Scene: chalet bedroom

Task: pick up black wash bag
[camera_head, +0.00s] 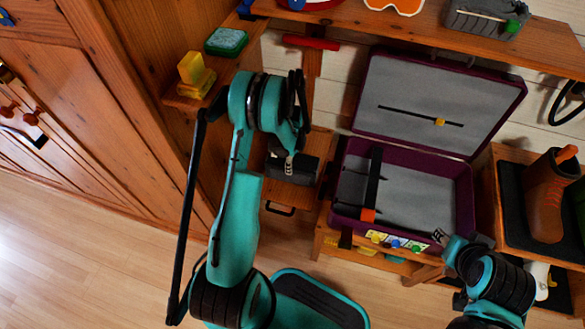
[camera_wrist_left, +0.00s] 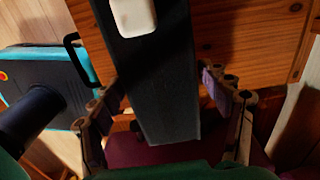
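The black wash bag (camera_head: 292,170) looks like a dark boxy pouch on a small wooden stand left of the suitcase. In the left wrist view, a long dark grey body with a white patch (camera_wrist_left: 160,95), which appears to be the bag, lies between my fingers. My left gripper (camera_head: 290,155) is over the bag, pointing down. Its fingers are spread, one on each side, with narrow gaps visible. My right gripper (camera_head: 440,238) is at the suitcase's front right corner; its finger opening is too small to judge.
An open purple suitcase (camera_head: 425,195) with grey lining holds a black strap-like item with an orange end (camera_head: 370,190). A wooden shelf (camera_head: 420,30) overhangs the back. A yellow object (camera_head: 196,75) sits at the left ledge.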

